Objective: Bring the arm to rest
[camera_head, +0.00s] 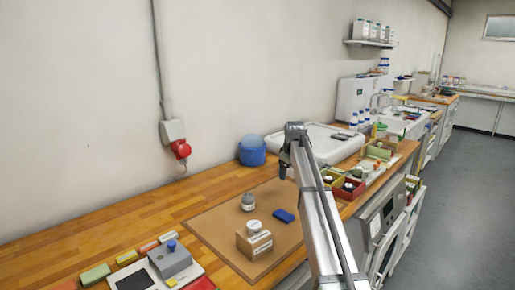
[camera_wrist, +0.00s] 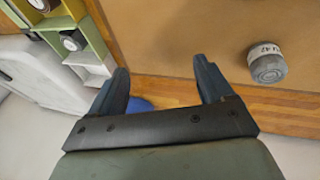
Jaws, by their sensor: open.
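My gripper (camera_wrist: 160,66) is open in the wrist view, its two dark blue fingers apart with nothing between the tips. It hangs over the bench near the back edge of the brown mat (camera_wrist: 190,25). In the head view my arm rises from the bottom and bends at the top, with my gripper (camera_head: 285,172) small and partly hidden there. A grey jar with a white label (camera_wrist: 267,65) stands on the mat, apart from the fingers; it also shows in the head view (camera_head: 248,202).
A cardboard box (camera_head: 254,245) with a white-topped item on it and a blue object (camera_head: 283,215) are on the mat. A blue tub (camera_head: 251,150) and white tray (camera_head: 322,140) stand behind. The bench's left stretch (camera_head: 100,230) is clear.

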